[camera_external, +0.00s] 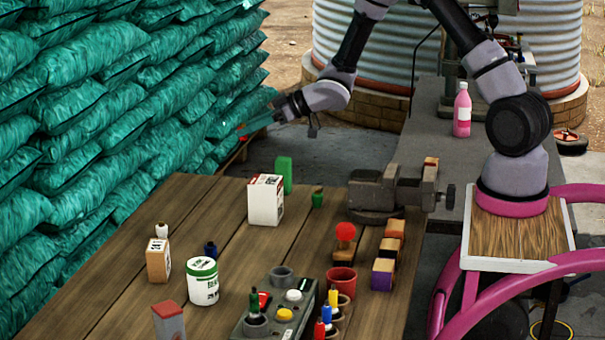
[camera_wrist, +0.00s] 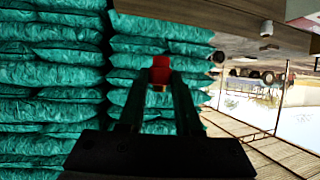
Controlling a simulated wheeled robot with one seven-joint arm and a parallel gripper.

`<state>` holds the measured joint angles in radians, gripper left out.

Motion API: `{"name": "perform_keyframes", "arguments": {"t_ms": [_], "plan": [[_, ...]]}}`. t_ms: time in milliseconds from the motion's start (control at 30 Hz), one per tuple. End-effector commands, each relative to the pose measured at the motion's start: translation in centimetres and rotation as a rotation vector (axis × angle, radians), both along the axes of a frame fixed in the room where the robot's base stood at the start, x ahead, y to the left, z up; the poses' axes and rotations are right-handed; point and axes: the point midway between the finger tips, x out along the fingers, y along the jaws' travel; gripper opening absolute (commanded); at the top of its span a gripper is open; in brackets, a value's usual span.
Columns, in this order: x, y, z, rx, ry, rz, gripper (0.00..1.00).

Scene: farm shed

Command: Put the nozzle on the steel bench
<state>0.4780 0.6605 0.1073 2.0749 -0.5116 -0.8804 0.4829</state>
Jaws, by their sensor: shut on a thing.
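My gripper (camera_external: 246,129) is held out to the left, in front of the stacked green sacks and above the far end of the wooden table. Its dark fingers also show in the wrist view (camera_wrist: 160,90). They are shut on a small red piece with a brass-coloured end (camera_wrist: 160,72), which looks like the nozzle. In the external view only a little red shows at the fingertips. The grey steel bench (camera_external: 425,115) stands behind the wooden table, right of centre and well away from my gripper. A pink bottle (camera_external: 462,112) stands on it.
The wooden table (camera_external: 130,260) holds a vise (camera_external: 380,190), a white box (camera_external: 265,201), a white tub (camera_external: 202,281), a control box and several small things. Green sacks (camera_external: 100,110) wall the left side. The steel bench has bare room left of the bottle.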

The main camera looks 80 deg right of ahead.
Motion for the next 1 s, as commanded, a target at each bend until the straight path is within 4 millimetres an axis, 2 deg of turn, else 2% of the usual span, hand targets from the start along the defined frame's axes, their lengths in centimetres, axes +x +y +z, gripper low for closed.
{"name": "perform_keyframes", "arguments": {"t_ms": [33, 167, 200, 267, 300, 467, 600, 667, 800, 900, 1000], "plan": [[0.1, -3.0, 0.0, 0.001, 0.000, -0.081, 0.00], [-0.3, -10.1, 0.1, 0.001, -0.001, -0.286, 0.00], [-0.7, -12.3, 0.1, 0.000, 0.000, -0.349, 0.00], [-1.4, -15.4, 0.1, 0.001, 0.000, -0.443, 0.00], [-2.0, -17.6, 0.2, 0.000, -0.001, -0.505, 0.00], [-5.2, -25.7, 0.3, 0.001, -0.001, -0.759, 0.00], [-9.2, -32.2, 0.5, 0.002, -0.002, -0.985, 0.00], [-11.2, -34.8, 0.6, 0.001, -0.001, -1.081, 0.00], [-16.6, -40.3, 0.8, 0.002, -0.002, -1.316, 0.00], [-20.7, -43.7, 0.9, 0.001, -0.004, -1.483, 0.00], [-24.2, -46.0, 0.9, 0.002, -0.004, -1.620, 0.00]]}}
